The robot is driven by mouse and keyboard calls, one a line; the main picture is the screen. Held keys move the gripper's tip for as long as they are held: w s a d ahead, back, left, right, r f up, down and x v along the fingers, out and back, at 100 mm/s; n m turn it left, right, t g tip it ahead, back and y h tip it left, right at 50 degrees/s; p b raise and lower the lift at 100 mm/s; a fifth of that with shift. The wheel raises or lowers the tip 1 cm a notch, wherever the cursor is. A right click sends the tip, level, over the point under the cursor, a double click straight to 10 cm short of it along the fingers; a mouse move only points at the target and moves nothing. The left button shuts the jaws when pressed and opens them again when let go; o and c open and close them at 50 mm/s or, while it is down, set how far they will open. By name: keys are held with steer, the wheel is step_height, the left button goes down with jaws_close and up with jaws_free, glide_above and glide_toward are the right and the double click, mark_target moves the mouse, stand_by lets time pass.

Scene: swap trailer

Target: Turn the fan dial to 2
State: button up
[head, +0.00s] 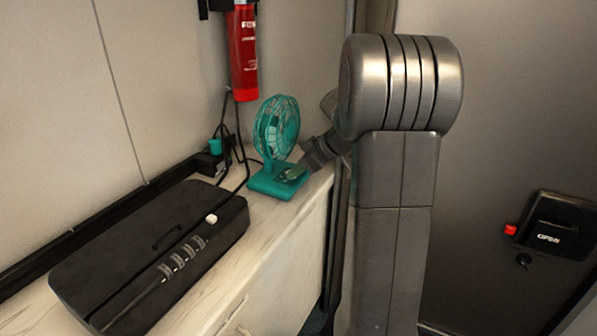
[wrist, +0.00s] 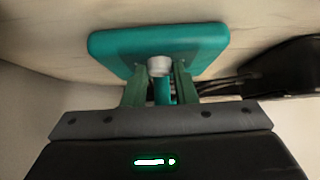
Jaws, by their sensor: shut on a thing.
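The teal fan (head: 276,130) stands upright on the counter, its round cage above a flat square base (head: 268,186). In the wrist view the teal base (wrist: 205,45) fills the upper middle. A pale round dial (wrist: 159,66) sits at the base's edge. My gripper (wrist: 160,76) is at the base, with its two fingers on either side of the dial and shut on it. In the head view my gripper (head: 293,174) is small beside the fan's base. The dial's markings and setting cannot be read.
A black case (head: 160,250) lies on the pale counter (head: 262,240) in front of the fan. A red extinguisher (head: 243,55) hangs on the wall above. Cables and a black socket block (head: 210,160) are behind the case. A door latch (head: 552,232) is at the far right.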

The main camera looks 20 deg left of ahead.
steer(key=shift+s+m+t+b, duration=0.3)
steer(key=shift+m+t+b, duration=0.25)
steer(key=shift+m+t, duration=0.55)
steer(key=shift+s+a+r+m+t+h, duration=0.15)
steer(key=shift+m+t+h, duration=0.25)
steer(key=shift+m, duration=0.6)
steer(key=shift+s+m+t+p, duration=0.1)
steer(key=shift+m+t+p, duration=0.6)
steer(key=shift+m+p, duration=0.25)
steer(key=shift+m+h+p, duration=0.25)
steer(key=shift+h+p, duration=0.15)
steer(key=shift+p, duration=0.2)
steer(key=shift+m+t+p, duration=0.4)
steer(key=shift+p, duration=0.35)
steer(key=m+t+h+p, duration=0.1)
steer(key=p, duration=0.6)
steer(key=shift+s+m, duration=0.1)
steer(key=shift+m, duration=0.2)
steer(key=p, duration=0.5)
steer(key=a+m+p, duration=0.1)
steer(key=p, duration=0.3)
steer(key=shift+r+h+p, duration=0.2)
steer(key=shift+h+p, duration=0.1)
steer(key=shift+p, duration=0.1)
steer(key=p, duration=0.4)
steer(key=shift+f+t, duration=0.1)
steer(key=shift+t, duration=0.2)
steer(key=shift+d+f+m+h+p, duration=0.2)
steer(key=shift+m+h+p, duration=0.15)
steer(key=shift+p, duration=1.2)
